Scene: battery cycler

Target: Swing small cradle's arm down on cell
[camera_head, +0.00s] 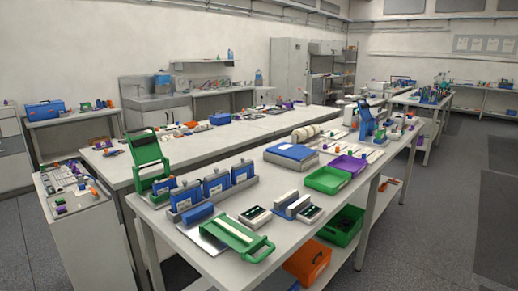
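A green frame-like device (148,155) stands upright at the left end of the near table. It looks like a raised hinged arm over a green base (163,186). A second green piece with a handle and a pale strip (236,238) lies flat on a grey plate near the table's front edge. Two small light-coloured units with dark tops, one on the left (255,216) and one on the right (310,213), sit beside it. I cannot tell which of these is the small cradle. No cell can be made out clearly. Neither of my grippers is in view.
Blue boxes (215,184) stand in a grey rack behind the green piece. Farther back are a blue-topped box (290,153), a green tray (327,180) and a purple tray (350,164). Green and orange bins sit on the lower shelf. Open floor lies at the right.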

